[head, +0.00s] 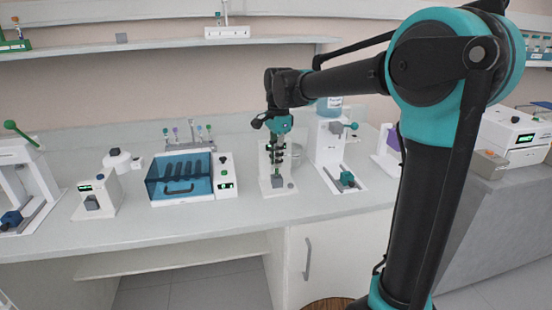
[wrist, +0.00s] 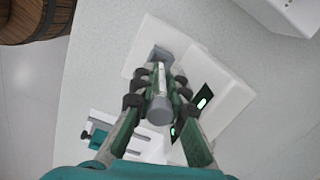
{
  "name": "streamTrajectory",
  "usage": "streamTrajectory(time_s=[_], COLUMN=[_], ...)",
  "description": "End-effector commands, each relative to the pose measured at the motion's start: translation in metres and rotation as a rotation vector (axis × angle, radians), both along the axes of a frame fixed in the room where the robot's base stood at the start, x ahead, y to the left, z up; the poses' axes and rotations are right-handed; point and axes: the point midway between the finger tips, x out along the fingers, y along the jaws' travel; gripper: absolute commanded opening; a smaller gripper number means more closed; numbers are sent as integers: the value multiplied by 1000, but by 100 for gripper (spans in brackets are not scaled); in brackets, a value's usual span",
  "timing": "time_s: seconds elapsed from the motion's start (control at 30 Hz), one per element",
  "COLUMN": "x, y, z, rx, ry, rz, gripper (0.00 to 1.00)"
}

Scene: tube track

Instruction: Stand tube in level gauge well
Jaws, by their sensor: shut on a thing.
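My gripper (head: 279,150) points down over a white stand (head: 264,178) on the bench, in the middle of the head view. In the wrist view my gripper (wrist: 160,82) is shut on an upright tube, with its grey cap (wrist: 159,110) facing the camera. A small grey block (head: 277,181) sits on the stand's base, right under the gripper. It also shows in the wrist view (wrist: 159,53), just beyond the fingertips. The tube's lower end is hidden by the fingers, so I cannot tell whether it is inside the block.
A blue-lidded unit (head: 180,180) stands left of the stand, with a tube rack (head: 188,140) behind it. A white press-like device (head: 338,158) stands close on the right. A smaller white device (head: 97,195) is farther left. The bench front (head: 240,213) is clear.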

Motion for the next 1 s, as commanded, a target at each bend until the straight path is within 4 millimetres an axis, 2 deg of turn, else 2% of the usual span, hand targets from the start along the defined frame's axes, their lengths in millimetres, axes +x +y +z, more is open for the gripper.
streamTrajectory(time_s=[1.0], x=[0], y=[0], z=[-14], rx=[0], ry=[0], rz=[0], gripper=[0])
